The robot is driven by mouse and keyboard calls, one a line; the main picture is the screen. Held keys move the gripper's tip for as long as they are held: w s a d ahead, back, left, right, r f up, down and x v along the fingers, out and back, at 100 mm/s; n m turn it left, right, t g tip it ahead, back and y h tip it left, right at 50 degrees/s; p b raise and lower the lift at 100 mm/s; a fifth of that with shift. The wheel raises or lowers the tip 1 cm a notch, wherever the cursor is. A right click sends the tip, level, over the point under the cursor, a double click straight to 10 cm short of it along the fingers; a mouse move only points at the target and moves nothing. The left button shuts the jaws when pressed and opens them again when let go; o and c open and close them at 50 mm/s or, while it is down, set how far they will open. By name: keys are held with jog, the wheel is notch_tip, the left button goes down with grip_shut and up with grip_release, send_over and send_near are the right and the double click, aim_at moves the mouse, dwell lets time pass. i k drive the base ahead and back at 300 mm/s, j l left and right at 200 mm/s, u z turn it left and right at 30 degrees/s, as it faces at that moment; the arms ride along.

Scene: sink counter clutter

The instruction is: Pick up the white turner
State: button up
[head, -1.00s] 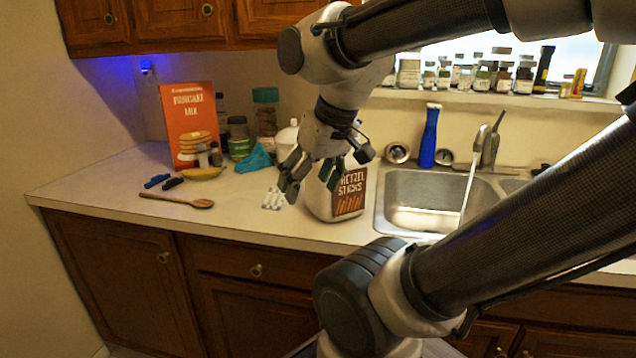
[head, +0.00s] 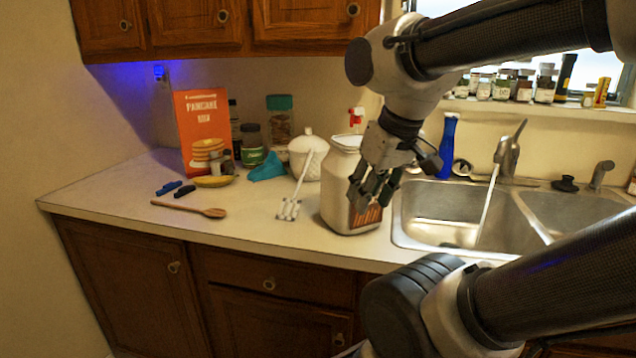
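The white turner (head: 290,208) is on the counter, left of the big pretzel jar. Its slotted head points toward the front edge and its thin handle runs back and up to the right, in front of a white lidded pot. I cannot tell whether the handle lies flat or leans on the pot. My gripper (head: 371,202) is to the right of the turner, in front of the jar (head: 340,185) and hiding part of its label. Its fingers point down, look apart and hold nothing that I can see.
A wooden spoon (head: 190,208), markers (head: 176,189) and a banana (head: 214,181) lie to the left. The pancake box (head: 204,130), a blue cloth-like item (head: 266,168) and the white pot (head: 308,158) stand behind. The sink (head: 440,212) with running water is right. The front counter strip is clear.

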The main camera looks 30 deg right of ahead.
aim_at(292, 201)
jog(key=i+j+z, duration=0.2)
jog(key=z, duration=0.2)
jog(key=i+j+z, duration=0.1)
jog(key=j+z, duration=0.3)
jog(key=i+j, duration=0.15)
jog(key=j, duration=0.3)
jog(key=i+j+z, duration=0.1)
jog(key=j, duration=0.35)
jog(key=i+j, duration=0.15)
jog(key=j, duration=0.3)
